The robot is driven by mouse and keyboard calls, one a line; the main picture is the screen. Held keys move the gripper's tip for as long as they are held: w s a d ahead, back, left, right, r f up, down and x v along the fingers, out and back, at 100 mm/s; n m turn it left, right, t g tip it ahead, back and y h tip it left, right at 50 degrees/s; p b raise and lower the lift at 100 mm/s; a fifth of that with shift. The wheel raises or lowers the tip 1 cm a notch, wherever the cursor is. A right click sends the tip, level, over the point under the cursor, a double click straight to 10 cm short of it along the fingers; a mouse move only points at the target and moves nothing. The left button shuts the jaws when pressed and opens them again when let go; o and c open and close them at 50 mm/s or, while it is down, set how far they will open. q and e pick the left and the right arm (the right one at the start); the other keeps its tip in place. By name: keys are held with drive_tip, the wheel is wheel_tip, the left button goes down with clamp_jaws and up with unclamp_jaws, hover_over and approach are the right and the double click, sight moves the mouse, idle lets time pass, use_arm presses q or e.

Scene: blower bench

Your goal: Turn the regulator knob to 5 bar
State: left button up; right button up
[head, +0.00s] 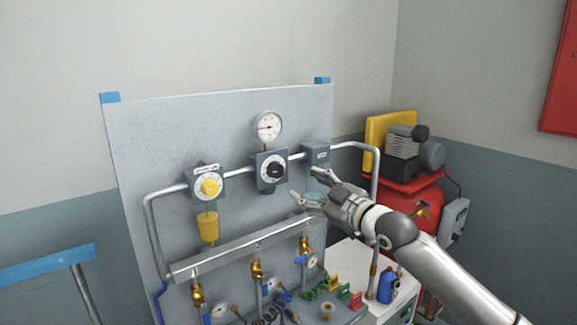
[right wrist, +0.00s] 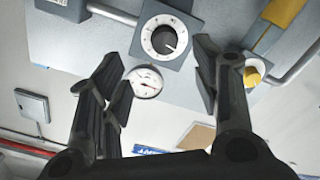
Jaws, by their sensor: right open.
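The black regulator knob (head: 273,170) sits on a white dial ring on a grey-blue block of the upright panel. It also shows in the right wrist view (right wrist: 164,40), with a pale mark on it. The round white pressure gauge (head: 267,127) stands above it; its needle points roughly left, and the figures are too small to read. My right gripper (head: 304,185) is open and empty, right of the knob and slightly below it, apart from it. In the right wrist view the spread fingers (right wrist: 160,76) show below the knob and to either side. My left gripper is out of view.
A yellow knob (head: 210,187) on a white plate, with a yellow bowl (head: 208,228) under it, is left of the regulator. A grey box (head: 317,154) is on the pipe to the right. Brass valves line a manifold (head: 235,252) below. A red compressor (head: 412,200) stands right.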

sight(279, 172)
drive_tip(key=p+x, duration=0.1)
drive_tip(key=x, duration=0.2)
drive_tip(key=p+x, duration=0.1)
drive_tip(key=x, duration=0.2)
drive_tip(key=a+p+x, duration=0.1)
drive_tip(key=x, duration=0.2)
drive_tip(key=shift+s+r, duration=0.3)
drive_tip(key=shift+s, duration=0.05)
drive_tip(key=shift+w+a, duration=0.2)
drive_tip(key=shift+w, duration=0.05)
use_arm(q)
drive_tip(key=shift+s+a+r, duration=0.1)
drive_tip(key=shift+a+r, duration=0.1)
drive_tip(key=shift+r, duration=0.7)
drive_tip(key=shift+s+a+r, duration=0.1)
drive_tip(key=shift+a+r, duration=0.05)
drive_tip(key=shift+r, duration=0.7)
use_arm(e)
drive_tip(key=shift+w+a, duration=0.2)
drive_tip(key=shift+w, duration=0.4)
drive_tip(key=c, duration=1)
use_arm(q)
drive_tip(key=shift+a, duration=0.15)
use_arm(e)
drive_tip(key=shift+f, duration=0.1)
